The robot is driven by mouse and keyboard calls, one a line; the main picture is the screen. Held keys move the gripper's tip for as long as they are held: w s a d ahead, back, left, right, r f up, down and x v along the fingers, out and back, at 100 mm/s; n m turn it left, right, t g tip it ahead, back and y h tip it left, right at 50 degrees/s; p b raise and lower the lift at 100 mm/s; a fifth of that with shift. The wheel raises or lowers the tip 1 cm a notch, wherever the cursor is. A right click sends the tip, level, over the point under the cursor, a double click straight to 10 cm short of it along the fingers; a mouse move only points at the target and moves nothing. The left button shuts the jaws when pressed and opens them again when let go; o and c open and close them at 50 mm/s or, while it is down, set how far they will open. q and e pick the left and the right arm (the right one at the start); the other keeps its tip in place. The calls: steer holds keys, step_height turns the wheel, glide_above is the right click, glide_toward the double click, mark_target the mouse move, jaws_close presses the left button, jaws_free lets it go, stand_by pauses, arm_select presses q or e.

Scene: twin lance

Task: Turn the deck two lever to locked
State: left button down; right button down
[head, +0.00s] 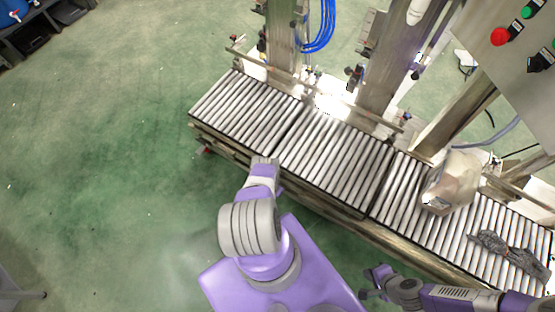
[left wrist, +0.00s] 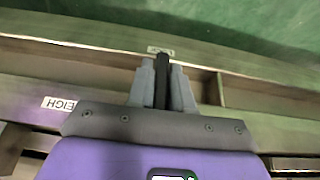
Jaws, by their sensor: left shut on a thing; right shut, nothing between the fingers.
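In the left wrist view, my left gripper (left wrist: 161,92) is shut on a dark upright bar (left wrist: 162,66), which looks like a lever. Its grey fingers press it from both sides. The bar stands in front of a rail, and a small pale label (left wrist: 158,50) sits just beyond its tip, too small to read. I cannot tell from the picture which deck it belongs to. In the head view, my left arm covers its gripper and the lever. My right gripper (head: 369,284) is shut and empty, below the conveyor's front edge.
A roller conveyor (head: 335,165) runs diagonally across the head view. A clear wrapped package (head: 452,182) and grey gloves (head: 508,252) lie on its right part. A control panel (head: 520,60) with buttons is at upper right. Another label (left wrist: 60,103) shows on the lower rail. Green floor is clear at left.

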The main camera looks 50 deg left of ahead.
arm_select(q)
steer(key=shift+a, duration=0.1)
steer(key=shift+s, duration=0.1)
steer(key=c, duration=1.1)
jaws_free()
steer(key=p+v, duration=0.5)
steer(key=v, duration=0.2)
steer(key=shift+r+p, duration=0.3)
steer(key=shift+p, duration=0.1)
steer(key=shift+d, duration=0.25)
